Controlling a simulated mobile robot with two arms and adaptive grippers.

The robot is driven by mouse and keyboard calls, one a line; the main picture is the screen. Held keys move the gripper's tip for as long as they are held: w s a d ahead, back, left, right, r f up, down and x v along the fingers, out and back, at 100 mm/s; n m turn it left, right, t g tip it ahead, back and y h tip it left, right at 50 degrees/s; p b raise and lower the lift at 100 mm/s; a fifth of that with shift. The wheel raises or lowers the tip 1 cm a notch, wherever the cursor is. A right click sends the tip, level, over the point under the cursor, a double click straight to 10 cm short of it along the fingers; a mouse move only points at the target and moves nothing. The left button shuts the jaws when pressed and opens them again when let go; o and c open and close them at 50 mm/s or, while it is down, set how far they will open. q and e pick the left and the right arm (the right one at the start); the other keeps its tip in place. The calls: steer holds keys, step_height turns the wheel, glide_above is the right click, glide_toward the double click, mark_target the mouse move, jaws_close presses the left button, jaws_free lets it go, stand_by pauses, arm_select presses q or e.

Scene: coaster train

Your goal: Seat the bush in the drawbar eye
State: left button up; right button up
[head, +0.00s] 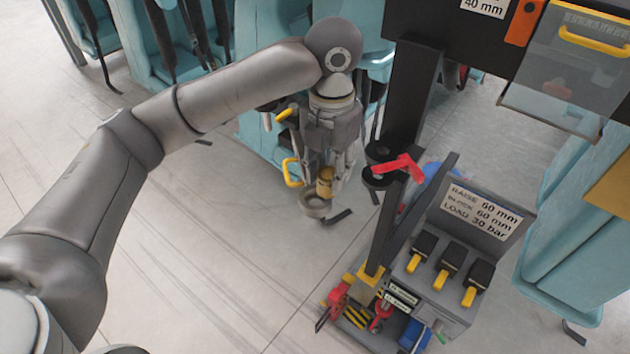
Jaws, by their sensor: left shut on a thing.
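My left gripper (326,168) points down and is shut on a small brass-coloured bush (325,182). The bush shows upright between the fingertips. The drawbar eye (314,206), a grey ring, lies just below and slightly left of the bush in the picture. The bush's lower end overlaps the eye's far rim from this angle. I cannot tell whether it touches the eye or is above it. The fingers hide part of the bush. My right gripper is not in view.
Teal coaster cars (275,130) stand behind the gripper, with yellow handles (291,172) close to its left. A black post with a red lever (396,166) stands close right. A grey tool cart (440,270) with a printed sign (482,211) is at lower right. Floor at lower middle is clear.

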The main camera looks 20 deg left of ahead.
arm_select(q)
steer(key=p, duration=0.1)
glide_above(315, 188)
steer(key=s+d, duration=0.1)
steer(key=s, duration=0.2)
step_height(315, 188, down, 5)
steer(key=f+p, duration=0.2)
steer(key=f, duration=0.1)
steer(key=shift+w+a, duration=0.1)
steer(key=shift+w, duration=0.25)
steer(key=shift+f, duration=0.3)
steer(key=shift+f, duration=0.15)
steer(key=o, duration=1.2)
